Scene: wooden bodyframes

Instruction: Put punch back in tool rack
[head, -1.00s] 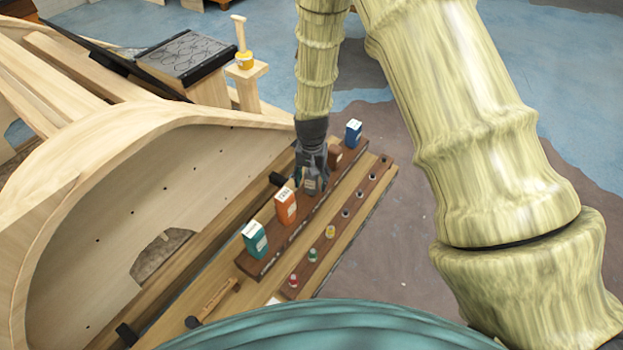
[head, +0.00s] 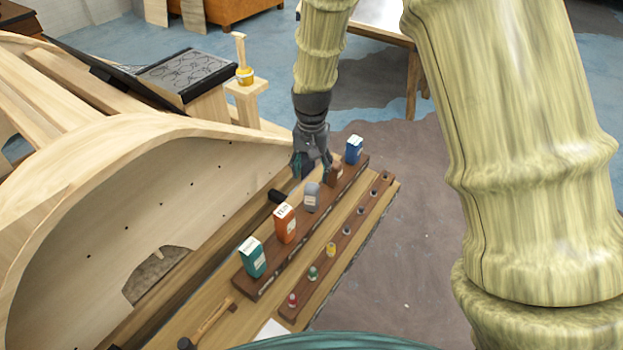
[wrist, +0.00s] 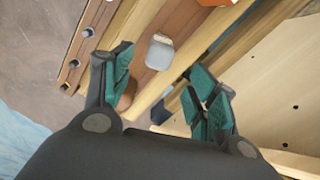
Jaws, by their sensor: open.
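The tool rack (head: 262,283) is a dark wooden strip on a bench, with several labelled pieces standing along it. A grey rounded piece with a pale label (head: 312,197), which may be the punch, stands upright in it between an orange and a brown piece. My gripper (head: 311,172) is open and empty, above and behind the grey piece. In the wrist view the grey piece (wrist: 160,53) shows just beyond the teal-padded fingers (wrist: 161,72), apart from them. Its lower end is hidden in the rack.
Teal (head: 252,258), orange (head: 285,223), brown (head: 336,175) and blue (head: 354,150) pieces share the rack. A front strip (head: 342,252) holds small coloured and grey tops. A hammer (head: 208,325) lies at the near end. A curved wooden frame (head: 140,235) rises at left.

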